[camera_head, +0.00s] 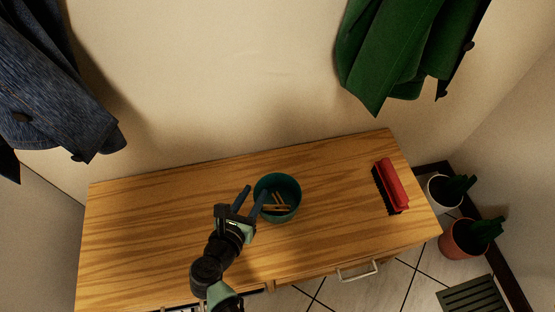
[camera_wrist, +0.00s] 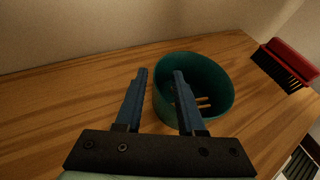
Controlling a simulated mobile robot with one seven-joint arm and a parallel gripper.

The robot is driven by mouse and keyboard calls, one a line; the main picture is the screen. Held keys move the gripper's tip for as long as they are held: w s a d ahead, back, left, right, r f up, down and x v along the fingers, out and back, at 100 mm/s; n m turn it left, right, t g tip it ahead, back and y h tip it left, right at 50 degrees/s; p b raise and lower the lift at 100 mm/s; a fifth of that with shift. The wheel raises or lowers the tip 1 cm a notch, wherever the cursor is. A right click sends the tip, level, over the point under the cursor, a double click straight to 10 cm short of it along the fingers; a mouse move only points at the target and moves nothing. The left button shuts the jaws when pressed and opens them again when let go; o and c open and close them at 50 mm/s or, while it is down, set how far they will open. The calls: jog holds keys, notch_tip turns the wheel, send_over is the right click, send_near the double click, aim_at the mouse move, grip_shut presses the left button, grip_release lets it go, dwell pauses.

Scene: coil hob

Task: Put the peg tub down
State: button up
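The peg tub (camera_head: 291,212) is a round teal tub with several light wooden pegs (camera_head: 276,204) inside. It stands upright on the wooden bench top (camera_head: 160,225), near the middle. It also shows in the wrist view (camera_wrist: 222,108), where its base appears to rest on the wood. My gripper (camera_head: 254,190) is at the tub's left side with its blue fingers apart. In the wrist view my gripper (camera_wrist: 160,71) has the left finger outside the tub and the right finger over its opening, with the near-left wall between them. I see a gap between fingers and wall.
A red brush (camera_head: 396,184) with dark bristles lies at the bench's right end. A blue garment (camera_head: 50,90) and a green coat (camera_head: 400,50) hang above. Plant pots (camera_head: 463,240) stand on the floor at right. The bench's left part is clear.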

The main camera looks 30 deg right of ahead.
aim_at(258, 190)
jog(key=shift+b+x, duration=0.35)
jog(key=shift+x, duration=1.2)
jog(key=shift+f, duration=0.1)
grip_shut()
